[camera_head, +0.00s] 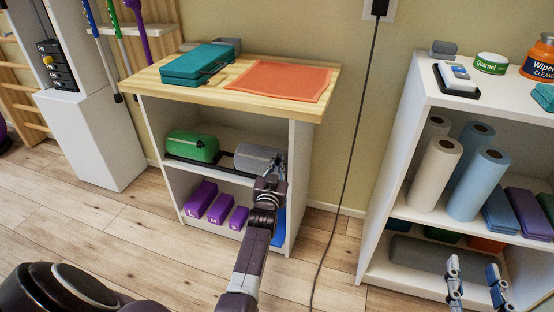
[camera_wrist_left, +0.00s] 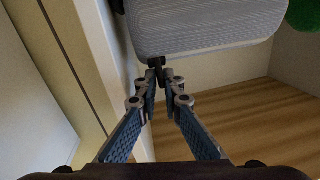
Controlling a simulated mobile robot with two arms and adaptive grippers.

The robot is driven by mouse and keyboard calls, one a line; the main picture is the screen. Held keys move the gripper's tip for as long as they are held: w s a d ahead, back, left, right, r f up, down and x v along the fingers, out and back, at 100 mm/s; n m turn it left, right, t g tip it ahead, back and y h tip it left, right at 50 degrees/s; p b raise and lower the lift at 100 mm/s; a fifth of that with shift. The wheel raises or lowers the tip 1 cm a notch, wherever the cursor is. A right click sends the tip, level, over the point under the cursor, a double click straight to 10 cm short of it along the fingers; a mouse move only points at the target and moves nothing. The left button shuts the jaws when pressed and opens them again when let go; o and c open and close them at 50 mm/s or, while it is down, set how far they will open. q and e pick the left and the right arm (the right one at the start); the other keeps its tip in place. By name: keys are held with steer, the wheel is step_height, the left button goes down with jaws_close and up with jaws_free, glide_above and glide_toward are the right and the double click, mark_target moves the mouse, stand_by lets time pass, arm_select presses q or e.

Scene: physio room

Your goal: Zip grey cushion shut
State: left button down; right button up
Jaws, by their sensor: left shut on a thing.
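The grey cushion (camera_head: 252,157) lies on the upper shelf of the wooden-topped unit, at the right beside the green cushion. It also fills the top of the left wrist view (camera_wrist_left: 205,25). My left gripper (camera_head: 277,163) reaches the cushion's right end. In the left wrist view its fingertips (camera_wrist_left: 160,78) are shut on a small dark zip pull (camera_wrist_left: 155,63) at the cushion's lower edge. The zip line itself is hidden, so I cannot tell how far it is closed. My right gripper (camera_head: 475,278) is open and empty, in front of the right shelf.
The green cushion (camera_head: 191,146) has a dark pull on it. Purple blocks (camera_head: 220,208) sit on the shelf below. The unit's white side wall (camera_head: 300,180) stands close to the right of my left gripper. A teal case (camera_head: 200,65) and an orange cloth (camera_head: 278,82) lie on top.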

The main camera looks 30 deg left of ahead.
arm_select(q)
steer(key=shift+d+f, duration=0.1)
steer(key=shift+f, duration=0.05)
steer(key=c, duration=2.2)
jaws_free()
steer(key=shift+o, duration=0.2)
